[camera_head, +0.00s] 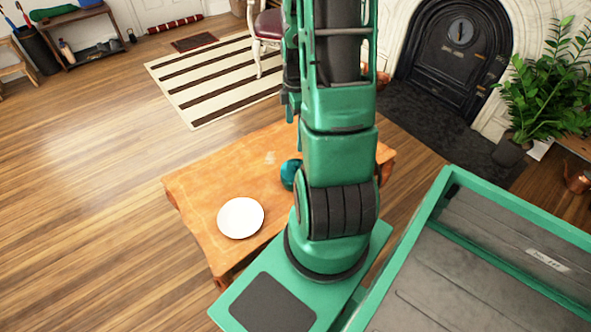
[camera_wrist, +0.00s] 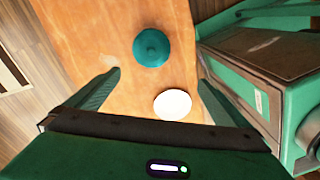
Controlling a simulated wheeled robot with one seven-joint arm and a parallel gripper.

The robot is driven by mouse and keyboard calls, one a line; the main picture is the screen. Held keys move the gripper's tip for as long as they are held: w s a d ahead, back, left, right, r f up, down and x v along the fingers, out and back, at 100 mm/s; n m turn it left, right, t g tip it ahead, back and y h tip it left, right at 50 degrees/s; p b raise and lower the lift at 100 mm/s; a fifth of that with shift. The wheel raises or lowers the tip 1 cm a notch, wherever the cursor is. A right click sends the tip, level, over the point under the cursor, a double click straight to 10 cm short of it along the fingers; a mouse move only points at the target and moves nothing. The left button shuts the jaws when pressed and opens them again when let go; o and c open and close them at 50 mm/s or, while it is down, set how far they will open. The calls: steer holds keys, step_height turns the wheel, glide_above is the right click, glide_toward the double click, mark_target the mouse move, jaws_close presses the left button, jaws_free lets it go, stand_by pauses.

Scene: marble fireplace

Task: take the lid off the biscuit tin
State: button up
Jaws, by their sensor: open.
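The biscuit tin (camera_wrist: 151,47) is a round teal shape with a small knob at its centre, seen from above in the wrist view. In the head view only a slice of the tin (camera_head: 288,174) shows beside my arm; the rest is hidden. Its lid appears to be on, and the seam cannot be made out. My gripper (camera_wrist: 159,78) is open and empty, with its fingers wide apart above the table. The tin lies beyond the fingertips, apart from them. In the head view my gripper is out of sight.
A white plate (camera_head: 240,217) lies on the wooden table (camera_head: 195,190), near the tin; the plate (camera_wrist: 172,105) also shows between my fingers. The table's left part is clear. A striped rug (camera_head: 215,80), a chair (camera_head: 267,27), a fireplace (camera_head: 455,50) and a potted plant (camera_head: 545,90) stand beyond.

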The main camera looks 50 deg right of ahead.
steer(key=f+n, duration=0.1)
steer(key=f, duration=0.3)
steer(key=d+f+n, duration=0.1)
steer(key=f+n, duration=0.1)
steer(key=f, duration=0.3)
steer(key=w+d+f+n+y, duration=0.1)
steer(key=f, duration=0.4)
steer(key=shift+f+t, duration=0.2)
steer(key=shift+t, duration=0.2)
steer(key=shift+s+a+f, duration=0.1)
steer(key=shift+a+f, duration=0.05)
steer(key=shift+f, duration=1.15)
steer(key=shift+a+f, duration=0.15)
steer(key=shift+f, duration=1.15)
steer(key=shift+c, duration=0.3)
steer(key=c, duration=0.9)
